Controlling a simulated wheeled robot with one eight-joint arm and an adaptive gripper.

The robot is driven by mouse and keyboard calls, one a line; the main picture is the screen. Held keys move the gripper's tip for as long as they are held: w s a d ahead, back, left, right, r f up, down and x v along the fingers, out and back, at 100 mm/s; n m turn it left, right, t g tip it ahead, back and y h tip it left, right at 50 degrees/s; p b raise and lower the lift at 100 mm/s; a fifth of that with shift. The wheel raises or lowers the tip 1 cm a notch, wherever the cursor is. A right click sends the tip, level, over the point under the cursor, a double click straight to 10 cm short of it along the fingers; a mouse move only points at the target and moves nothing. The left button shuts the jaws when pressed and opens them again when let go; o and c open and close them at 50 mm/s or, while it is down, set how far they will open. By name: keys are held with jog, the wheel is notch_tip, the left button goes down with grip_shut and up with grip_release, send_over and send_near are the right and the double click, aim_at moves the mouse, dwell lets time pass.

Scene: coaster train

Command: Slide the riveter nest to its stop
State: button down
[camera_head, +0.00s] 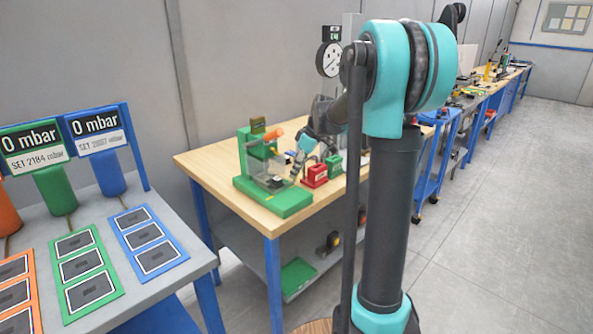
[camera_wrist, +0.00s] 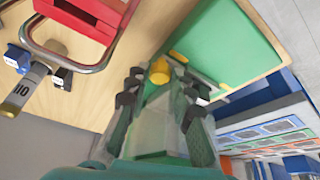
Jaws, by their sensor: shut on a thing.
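The riveter stands on the wooden bench in the head view, with a green base (camera_head: 285,200), a green upright and an orange handle (camera_head: 275,136). A clear guard and a small dark part show above its base. My gripper (camera_head: 300,163) reaches in at the right of the riveter, low by its base. In the wrist view the green base (camera_wrist: 225,40) fills the upper right. My gripper (camera_wrist: 163,84) has its two fingers around a yellow knob (camera_wrist: 159,70) and is shut on it. The nest itself is mostly hidden, so its distance from the stop cannot be told.
A red block (camera_head: 314,175) and a green block (camera_head: 333,164) stand close right of the riveter on the bench (camera_head: 215,166). A red holder (camera_wrist: 85,15) shows in the wrist view. A grey table with pressure displays (camera_head: 100,123) stands left.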

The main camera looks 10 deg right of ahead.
jog(key=s+d, duration=0.1)
jog(key=s, duration=0.1)
jog(key=s+d, duration=0.4)
jog(key=s, duration=0.1)
jog(key=shift+d, duration=0.1)
jog(key=c, duration=1.3)
grip_release()
jog(key=shift+s, duration=0.15)
jog(key=v, duration=1.2)
jog(key=shift+s, duration=0.1)
